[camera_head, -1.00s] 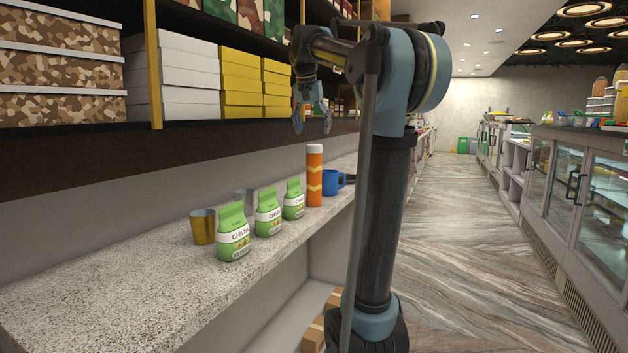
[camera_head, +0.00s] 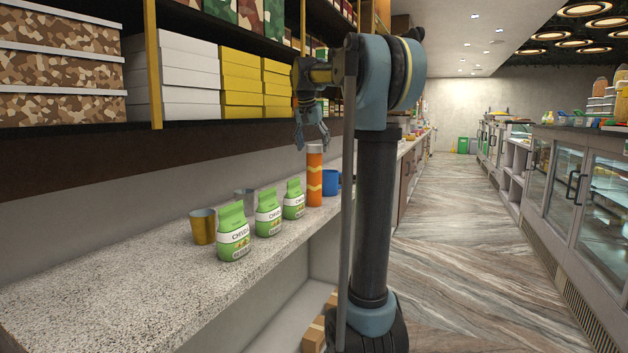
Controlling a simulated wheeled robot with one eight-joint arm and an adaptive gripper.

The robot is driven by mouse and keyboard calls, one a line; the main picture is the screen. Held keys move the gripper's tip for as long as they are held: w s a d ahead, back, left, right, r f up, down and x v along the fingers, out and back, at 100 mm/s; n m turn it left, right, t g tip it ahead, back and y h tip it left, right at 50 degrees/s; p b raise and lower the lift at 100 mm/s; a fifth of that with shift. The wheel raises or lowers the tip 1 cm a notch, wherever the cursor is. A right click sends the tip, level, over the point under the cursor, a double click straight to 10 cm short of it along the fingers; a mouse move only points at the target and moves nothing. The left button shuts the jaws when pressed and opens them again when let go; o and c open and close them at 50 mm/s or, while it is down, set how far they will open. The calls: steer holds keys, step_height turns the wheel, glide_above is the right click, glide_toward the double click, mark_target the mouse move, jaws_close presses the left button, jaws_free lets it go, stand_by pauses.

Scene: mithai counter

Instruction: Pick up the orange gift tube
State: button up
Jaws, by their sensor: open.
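The orange gift tube (camera_head: 314,179) stands upright on the speckled stone counter (camera_head: 110,290), with pale yellow zigzag bands and a white top. My gripper (camera_head: 312,146) is open and empty, pointing down, with its fingertips around the height of the tube's white top. In this view the fingertips overlap the top of the tube. I cannot tell how far apart they are in depth.
Several green pouches, including the nearest (camera_head: 233,232), stand in a row left of the tube. A brass cup (camera_head: 203,227) and a grey cup (camera_head: 244,199) are behind them. A blue mug (camera_head: 331,182) is just right of the tube. A dark shelf (camera_head: 90,160) overhangs the counter.

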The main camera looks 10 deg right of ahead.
mark_target(316, 158)
steer(key=shift+w+x, duration=0.15)
steer(key=shift+x, duration=1.5)
steer(key=shift+w+x, duration=0.2)
steer(key=shift+x, duration=1.45)
steer(key=shift+d+r, duration=0.1)
steer(key=c, duration=1.6)
